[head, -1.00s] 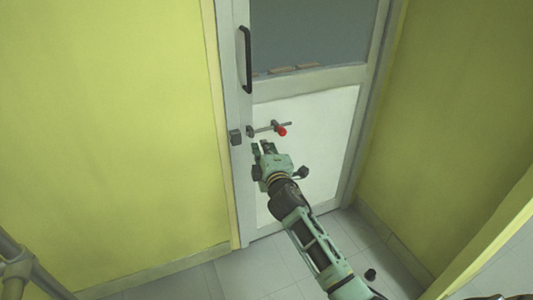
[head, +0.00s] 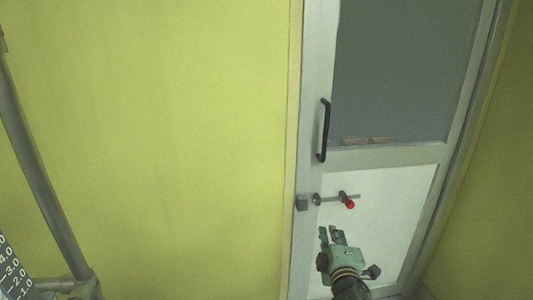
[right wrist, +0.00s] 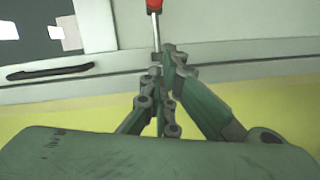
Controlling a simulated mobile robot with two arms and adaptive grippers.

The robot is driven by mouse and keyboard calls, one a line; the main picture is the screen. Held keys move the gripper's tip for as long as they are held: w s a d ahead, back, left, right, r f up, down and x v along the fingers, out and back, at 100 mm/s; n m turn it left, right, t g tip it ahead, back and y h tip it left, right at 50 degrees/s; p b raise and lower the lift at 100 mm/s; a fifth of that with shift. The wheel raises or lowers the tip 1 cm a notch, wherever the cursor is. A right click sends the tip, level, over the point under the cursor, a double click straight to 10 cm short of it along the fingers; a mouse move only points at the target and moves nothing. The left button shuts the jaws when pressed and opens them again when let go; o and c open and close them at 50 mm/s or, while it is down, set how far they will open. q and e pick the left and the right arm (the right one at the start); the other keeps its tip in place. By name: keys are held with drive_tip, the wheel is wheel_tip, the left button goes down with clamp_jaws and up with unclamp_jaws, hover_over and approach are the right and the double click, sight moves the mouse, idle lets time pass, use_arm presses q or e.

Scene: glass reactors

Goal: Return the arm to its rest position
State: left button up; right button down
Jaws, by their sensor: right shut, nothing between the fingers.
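My right gripper (head: 332,236) is shut and empty in the lower right of the head view, in front of the door's lower white panel. Its fingers point up toward a metal latch bar (head: 330,198) with a red knob (head: 349,204), with a visible gap in the head view. In the right wrist view the shut fingers (right wrist: 167,60) fill the middle, and the red knob (right wrist: 154,5) shows at the top edge beyond them. Most of the right arm is below the head view's edge. My left gripper is not in view.
A white-framed door (head: 390,156) with a dark window and a black handle (head: 324,130) stands shut ahead. Yellow-green walls (head: 180,130) flank it. A grey pipe frame (head: 45,190) and a dark numbered scale (head: 12,270) stand at the left.

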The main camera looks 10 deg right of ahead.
drive_tip(key=s+a+f+m+g+y, duration=0.1)
drive_tip(key=s+f+m+g, duration=0.4)
drive_tip(key=s+f, duration=0.8)
drive_tip(key=s+a+f+m+g, duration=0.2)
drive_tip(key=s+f+m+g, duration=0.3)
drive_tip(key=s+f, duration=0.9)
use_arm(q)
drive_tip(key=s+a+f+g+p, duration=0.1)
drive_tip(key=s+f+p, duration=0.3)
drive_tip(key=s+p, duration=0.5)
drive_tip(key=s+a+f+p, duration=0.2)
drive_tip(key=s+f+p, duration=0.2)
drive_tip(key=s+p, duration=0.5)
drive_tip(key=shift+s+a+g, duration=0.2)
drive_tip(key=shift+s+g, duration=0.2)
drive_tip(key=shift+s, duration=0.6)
use_arm(e)
drive_tip(key=s+f+g, duration=0.3)
drive_tip(key=s+f, duration=0.3)
drive_tip(key=s, duration=1)
drive_tip(key=s+f+m+g+y, duration=0.1)
drive_tip(key=s+f+g, duration=0.2)
drive_tip(key=s, duration=1.3)
wheel_tip(320, 180, down, 3)
drive_tip(key=shift+d+r+y, duration=0.15)
drive_tip(key=shift+y, duration=0.15)
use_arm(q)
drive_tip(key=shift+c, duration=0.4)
